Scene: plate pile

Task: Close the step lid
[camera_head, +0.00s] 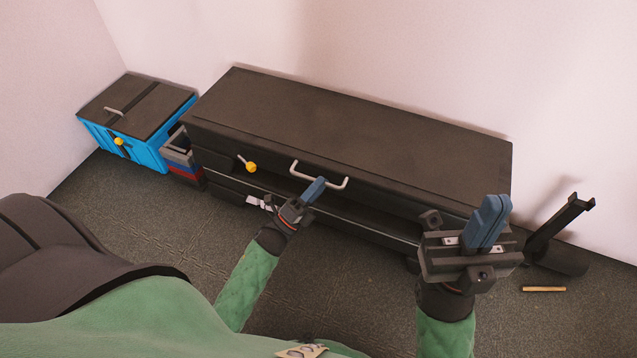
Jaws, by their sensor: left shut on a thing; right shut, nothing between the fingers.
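The step (350,120) is a long dark box against the back wall with a flat top. Its front panel, seemingly the lid (385,195), carries a pale bar handle (335,184) and a yellow knob (251,167). A dark gap shows under this panel, above a pale lower edge. My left gripper (314,190) is shut on the handle near its middle; its fingers hide part of the bar. My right gripper (490,220) is shut and empty, raised in front of the step's right end, hiding its lower right corner.
A blue box (150,157) with a dark lid stands left of the step, beside a grey, blue and red crate (181,160). A black post-like object (556,235) stands at the right, near a small tan stick (543,289). The dark floor in front is mostly clear.

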